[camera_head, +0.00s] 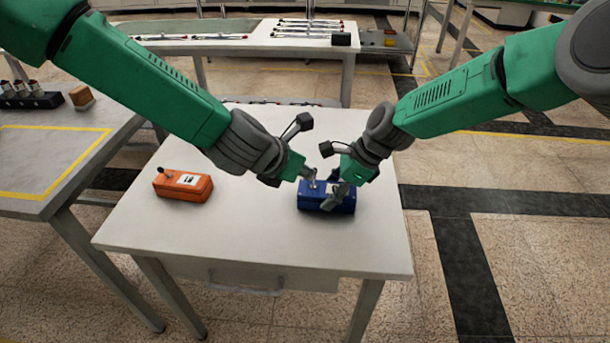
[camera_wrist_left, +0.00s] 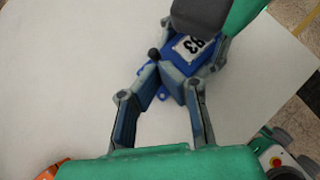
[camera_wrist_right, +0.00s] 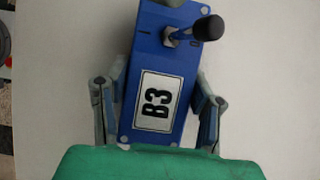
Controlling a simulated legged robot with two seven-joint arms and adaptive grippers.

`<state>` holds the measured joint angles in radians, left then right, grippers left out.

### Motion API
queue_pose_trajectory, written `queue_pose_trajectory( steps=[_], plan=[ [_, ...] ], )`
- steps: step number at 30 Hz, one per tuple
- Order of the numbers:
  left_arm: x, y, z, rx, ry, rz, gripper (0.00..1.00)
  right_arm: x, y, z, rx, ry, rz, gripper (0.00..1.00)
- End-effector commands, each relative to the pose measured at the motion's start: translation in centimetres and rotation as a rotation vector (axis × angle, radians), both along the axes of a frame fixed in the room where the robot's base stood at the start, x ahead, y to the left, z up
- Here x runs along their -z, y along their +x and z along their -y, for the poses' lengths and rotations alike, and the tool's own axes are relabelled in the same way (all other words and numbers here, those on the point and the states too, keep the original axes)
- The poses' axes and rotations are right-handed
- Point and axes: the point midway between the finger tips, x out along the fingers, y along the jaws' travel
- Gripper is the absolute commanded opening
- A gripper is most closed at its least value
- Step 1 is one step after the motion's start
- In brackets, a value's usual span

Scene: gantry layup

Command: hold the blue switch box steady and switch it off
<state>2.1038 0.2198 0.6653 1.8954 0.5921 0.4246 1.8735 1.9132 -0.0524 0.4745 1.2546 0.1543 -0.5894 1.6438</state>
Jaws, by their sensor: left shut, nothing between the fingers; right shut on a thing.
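The blue switch box (camera_head: 313,199) sits on the white table in front of me. In the right wrist view the box (camera_wrist_right: 159,62) shows a white B3 label (camera_wrist_right: 155,101) and a black-tipped toggle lever (camera_wrist_right: 207,28) leaning to the upper right. My right gripper (camera_head: 338,194) is shut on the box, one finger on each side. My left gripper (camera_head: 309,174) is shut and empty, close above the lever end of the box. In the left wrist view the black lever tip (camera_wrist_left: 154,54) shows just beyond the left fingertips (camera_wrist_left: 161,72); I cannot tell whether they touch.
An orange switch box (camera_head: 184,185) with a black lever stands at the left of the white table (camera_head: 250,235). The table's front is clear. A side table (camera_head: 50,165) at the left bears a black block with knobs (camera_head: 30,99) and a brown block (camera_head: 82,97).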

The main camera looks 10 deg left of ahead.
Motion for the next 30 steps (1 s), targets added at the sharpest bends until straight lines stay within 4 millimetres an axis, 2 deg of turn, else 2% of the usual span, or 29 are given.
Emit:
queue_pose_trajectory(
  steps=[11,14,19,24,30],
  plan=[
    [-0.2,-0.1,-0.1,0.0,-0.001,-0.001,0.0,0.0,0.0,0.0,0.001,0.001,0.001,0.15],
    [-0.4,-0.7,-0.5,0.0,-0.002,-0.002,0.0,0.0,0.0,0.0,0.001,0.001,0.001,0.15],
    [-1.3,-3.0,-2.4,-0.002,-0.005,-0.004,0.0,-0.1,0.0,0.0,0.001,0.001,0.001,0.15],
    [-5.1,-4.0,-4.0,0.0,-0.002,0.005,0.0,-0.1,0.0,0.0,0.001,0.001,0.001,0.15],
    [-8.3,-5.1,-5.5,-0.001,-0.001,0.002,0.0,0.0,0.1,0.0,0.0,0.001,0.0,0.15]
  ],
)
